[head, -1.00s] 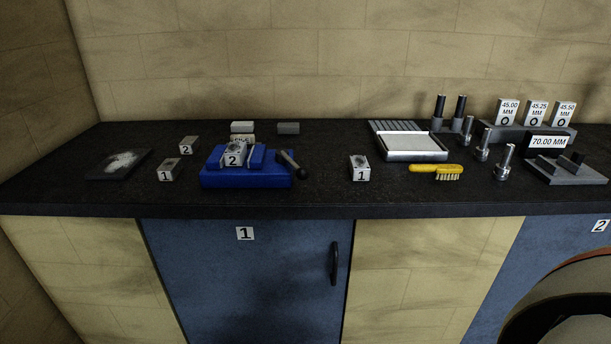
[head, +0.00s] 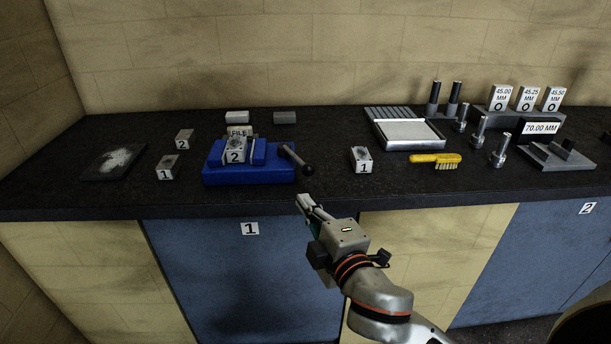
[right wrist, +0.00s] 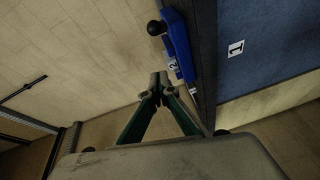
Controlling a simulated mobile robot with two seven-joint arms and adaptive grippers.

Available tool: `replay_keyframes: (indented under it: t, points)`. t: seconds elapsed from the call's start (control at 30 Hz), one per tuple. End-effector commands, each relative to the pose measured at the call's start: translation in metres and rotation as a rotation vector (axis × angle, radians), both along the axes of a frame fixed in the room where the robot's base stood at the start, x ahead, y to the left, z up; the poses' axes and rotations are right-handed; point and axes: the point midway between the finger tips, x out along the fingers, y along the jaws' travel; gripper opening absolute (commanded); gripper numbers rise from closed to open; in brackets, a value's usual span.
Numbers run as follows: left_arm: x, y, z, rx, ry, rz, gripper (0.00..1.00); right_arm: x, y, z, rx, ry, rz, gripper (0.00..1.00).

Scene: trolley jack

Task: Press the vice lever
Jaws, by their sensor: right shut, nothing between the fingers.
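The blue vice (head: 250,172) stands on the dark bench top, left of centre in the head view, with a block marked 2 (head: 235,151) between its jaws. Its lever (head: 296,159) slants down to the right from the vice's right side and ends in a dark ball knob (head: 308,170). The vice also shows in the right wrist view (right wrist: 179,45), with the ball knob (right wrist: 156,28) beside it. My right gripper (head: 305,203) is shut and empty, in front of the bench edge and below the knob, apart from it. My left gripper is not in view.
Blocks marked 1 (head: 362,160) and (head: 167,168) stand right and left of the vice. A yellow brush (head: 435,160), a grey tray (head: 408,134) and upright metal pins (head: 479,130) are further right. The bench's front edge (head: 420,203) lies close to my right gripper.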

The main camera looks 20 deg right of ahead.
Motion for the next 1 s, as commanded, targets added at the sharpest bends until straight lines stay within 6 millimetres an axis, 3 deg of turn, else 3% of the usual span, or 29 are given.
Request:
replay_keyframes:
  t: [0.17, 0.33, 0.8, 1.0]
  points:
    - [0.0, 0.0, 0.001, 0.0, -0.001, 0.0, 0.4, 0.001, 0.0, -0.001, 0.001, 0.001, 0.0, 0.0]
    - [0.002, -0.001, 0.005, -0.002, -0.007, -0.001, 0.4, 0.016, 0.001, -0.001, 0.0, 0.0, 0.0, 0.0]
    - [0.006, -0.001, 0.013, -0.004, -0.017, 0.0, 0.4, 0.104, 0.007, -0.004, 0.001, 0.0, 0.0, 0.0]
    - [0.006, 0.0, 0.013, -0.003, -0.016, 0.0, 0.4, 0.109, -0.021, -0.012, 0.0, 0.002, -0.001, 0.0]
